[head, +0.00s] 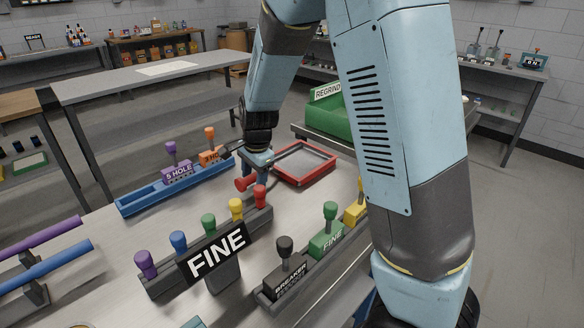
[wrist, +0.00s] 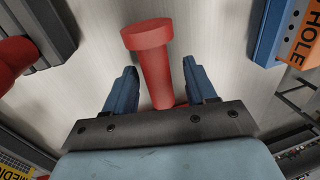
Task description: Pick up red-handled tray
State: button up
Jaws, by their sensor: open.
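The red-handled tray (head: 329,174) lies on the workbench, with a red rim and a grey mesh-like floor. Its red handle (head: 245,184) sticks out to the left, toward the rack of coloured knobs. My gripper (head: 262,178) is low over the bench at the handle, pointing down. In the wrist view the handle (wrist: 155,65) lies between the two blue fingers of my gripper (wrist: 159,75), with a gap on each side. The jaws are open. The tray's body is mostly hidden behind the gripper's palm in that view.
A blue rack (head: 150,198) with purple and orange knobbed blocks stands left of the tray. The FINE rack (head: 216,254) stands close in front. A black-and-green knobbed rack (head: 305,262) is nearer right. A green REGRIND bin (head: 328,116) is behind.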

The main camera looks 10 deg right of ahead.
jog(key=shift+f, duration=0.3)
grip_shut()
dwell(0.4)
